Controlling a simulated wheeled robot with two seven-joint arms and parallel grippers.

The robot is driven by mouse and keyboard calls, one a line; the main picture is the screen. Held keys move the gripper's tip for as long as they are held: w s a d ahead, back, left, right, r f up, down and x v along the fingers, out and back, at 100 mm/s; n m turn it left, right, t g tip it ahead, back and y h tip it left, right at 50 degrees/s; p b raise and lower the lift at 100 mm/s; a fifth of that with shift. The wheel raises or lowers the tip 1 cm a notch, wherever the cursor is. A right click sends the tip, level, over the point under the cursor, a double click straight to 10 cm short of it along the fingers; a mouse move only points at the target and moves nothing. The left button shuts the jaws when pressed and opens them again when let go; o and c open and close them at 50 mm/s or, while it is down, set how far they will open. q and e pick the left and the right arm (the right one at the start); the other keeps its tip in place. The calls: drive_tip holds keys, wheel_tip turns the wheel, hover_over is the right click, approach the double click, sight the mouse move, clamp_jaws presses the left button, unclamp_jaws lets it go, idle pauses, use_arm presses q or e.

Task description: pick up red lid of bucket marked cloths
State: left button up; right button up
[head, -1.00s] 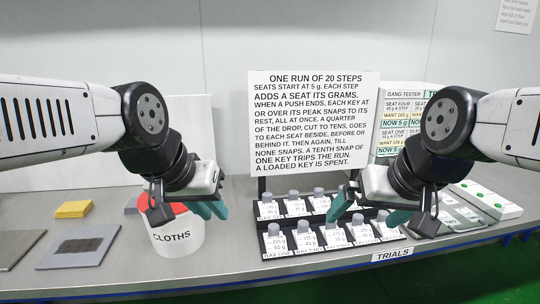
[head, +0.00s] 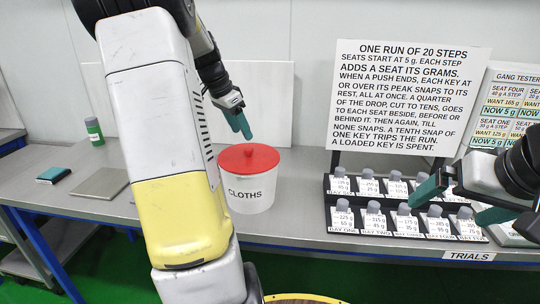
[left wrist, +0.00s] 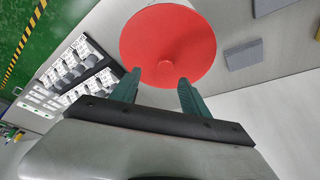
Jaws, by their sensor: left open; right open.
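The white bucket (head: 248,196) marked CLOTHS stands on the bench, with its red lid (head: 236,160) on top. The lid has a small red knob at its middle. My left gripper (head: 242,134) is open and empty, just above and behind the lid's knob. In the left wrist view the red lid (left wrist: 160,42) lies just beyond the two open green fingers (left wrist: 157,92), with the knob close to and between the fingertips. I cannot tell whether they touch it. My right gripper (head: 458,202) is open and empty at the right, over the rack of keys.
A black rack (head: 335,210) of several labelled keys stands right of the bucket, below a large white sign (head: 408,98). My left arm hides part of the bench.

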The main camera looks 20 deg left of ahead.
sight(248, 148)
use_arm(q)
drive_tip(key=x, duration=0.5)
drive_tip(key=a+x, duration=0.1)
drive_tip(key=x, duration=0.2)
drive_tip(key=shift+w+f, duration=0.1)
drive_tip(key=shift+w, duration=0.15)
clamp_jaws()
